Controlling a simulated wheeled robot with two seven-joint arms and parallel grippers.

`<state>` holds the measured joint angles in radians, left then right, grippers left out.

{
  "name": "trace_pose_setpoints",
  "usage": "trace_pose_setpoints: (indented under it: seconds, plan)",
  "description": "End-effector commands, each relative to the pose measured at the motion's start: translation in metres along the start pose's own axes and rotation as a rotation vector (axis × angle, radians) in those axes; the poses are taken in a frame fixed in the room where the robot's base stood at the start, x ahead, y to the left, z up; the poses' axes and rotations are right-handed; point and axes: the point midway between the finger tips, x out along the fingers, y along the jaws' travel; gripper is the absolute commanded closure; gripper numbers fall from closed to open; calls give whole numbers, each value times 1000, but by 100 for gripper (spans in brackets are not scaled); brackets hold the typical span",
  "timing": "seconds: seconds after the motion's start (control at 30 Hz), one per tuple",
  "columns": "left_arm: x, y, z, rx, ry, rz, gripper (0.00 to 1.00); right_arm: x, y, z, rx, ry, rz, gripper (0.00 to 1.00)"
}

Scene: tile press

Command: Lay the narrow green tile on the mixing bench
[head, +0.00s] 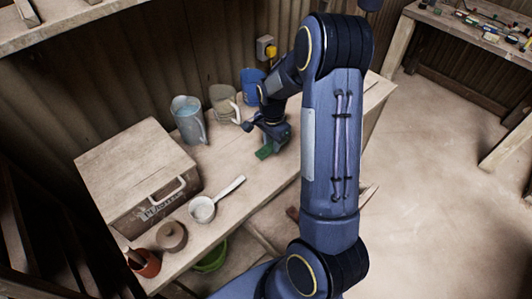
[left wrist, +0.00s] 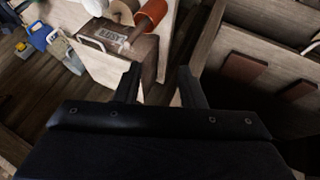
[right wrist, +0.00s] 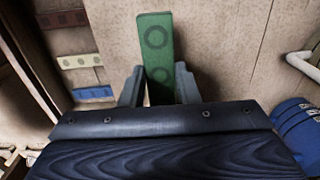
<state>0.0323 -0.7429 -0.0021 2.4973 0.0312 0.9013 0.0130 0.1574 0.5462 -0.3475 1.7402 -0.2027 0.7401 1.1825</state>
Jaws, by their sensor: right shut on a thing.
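The narrow green tile (right wrist: 155,50) has dark ring marks on its face. My right gripper (right wrist: 158,88) is shut on its near end, and the tile points away from the fingers. In the head view the tile (head: 265,152) shows below my right gripper (head: 270,138), over the right part of the wooden mixing bench (head: 225,158). I cannot tell whether it touches the bench top. My left gripper (left wrist: 160,85) shows in the left wrist view, with its fingers apart and nothing between them. It is not seen in the head view.
Three jugs stand along the bench's back: grey-blue (head: 188,120), beige (head: 223,103) and blue (head: 252,85). Bare bench lies between ladle and tile.

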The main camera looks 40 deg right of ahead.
Motion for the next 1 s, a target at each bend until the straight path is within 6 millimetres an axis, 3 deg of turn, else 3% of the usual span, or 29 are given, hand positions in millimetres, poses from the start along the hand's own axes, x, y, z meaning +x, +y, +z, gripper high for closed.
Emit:
trace_pose_setpoints:
  seconds: [0.07, 0.37, 0.53, 0.97, 1.0]
  plan:
    - [9, -4, 4, 0, 0, 0, 64, 15, -9, 0, 0, 0, 0, 96]
    - [17, -8, 8, 0, 1, 0, 64, 31, -25, 0, -1, 1, -1, 96]
    - [32, -14, 16, 0, 1, 0, 64, 59, -25, 0, 0, 0, 1, 96]
    - [34, -16, 17, 0, 1, 0, 64, 64, -25, 0, -1, 1, -1, 96]
    - [34, -15, 17, 0, 1, 0, 64, 63, -25, 0, -1, 1, -1, 69]
